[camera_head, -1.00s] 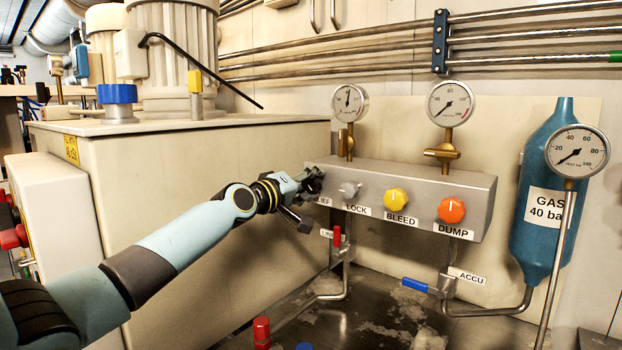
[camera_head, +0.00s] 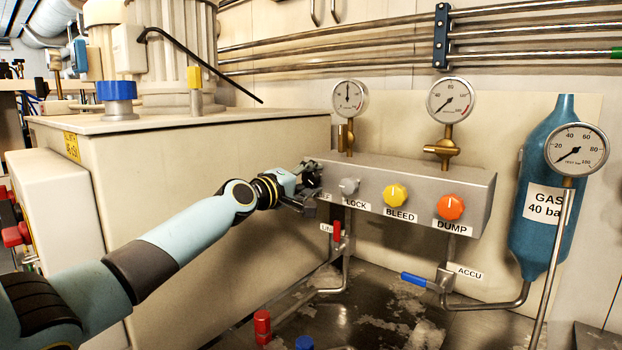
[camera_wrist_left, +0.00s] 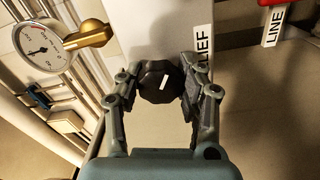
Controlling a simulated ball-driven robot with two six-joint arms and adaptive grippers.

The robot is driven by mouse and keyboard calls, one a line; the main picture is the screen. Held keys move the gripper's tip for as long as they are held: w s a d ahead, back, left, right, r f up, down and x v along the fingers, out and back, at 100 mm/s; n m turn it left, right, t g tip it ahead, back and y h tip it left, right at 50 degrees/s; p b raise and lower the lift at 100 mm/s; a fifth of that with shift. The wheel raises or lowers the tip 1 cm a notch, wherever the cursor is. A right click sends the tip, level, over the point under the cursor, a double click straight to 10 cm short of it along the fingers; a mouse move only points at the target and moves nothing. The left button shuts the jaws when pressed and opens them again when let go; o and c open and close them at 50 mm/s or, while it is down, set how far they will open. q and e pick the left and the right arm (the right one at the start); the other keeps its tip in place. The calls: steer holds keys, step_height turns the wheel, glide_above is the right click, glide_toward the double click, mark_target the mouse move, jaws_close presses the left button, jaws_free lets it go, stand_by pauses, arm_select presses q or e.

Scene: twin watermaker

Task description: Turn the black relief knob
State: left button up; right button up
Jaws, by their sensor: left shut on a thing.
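The black relief knob (camera_wrist_left: 160,82) with a white mark shows between my left gripper's fingers in the left wrist view, beside the "RELIEF" label (camera_wrist_left: 203,48), which is partly hidden. In the head view, my left gripper (camera_head: 308,184) is at the left end of the grey valve block (camera_head: 415,182) and mostly hides the knob. My left gripper (camera_wrist_left: 158,92) is shut on the knob, with a finger on each side of it. My right gripper is not in view.
On the block, a grey lock knob (camera_head: 349,186), a yellow bleed knob (camera_head: 396,195) and an orange dump knob (camera_head: 451,207) sit to the right. Gauges (camera_head: 350,99) stand above. A red-handled line valve (camera_head: 337,231) is below. A large beige tank (camera_head: 200,220) is left of the block.

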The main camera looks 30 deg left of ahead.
arm_select(q)
steer(key=o, duration=1.2)
steer(key=shift+s+a, duration=0.2)
steer(key=shift+s, duration=1.7)
steer(key=shift+s+a, duration=0.15)
steer(key=shift+s, duration=1.7)
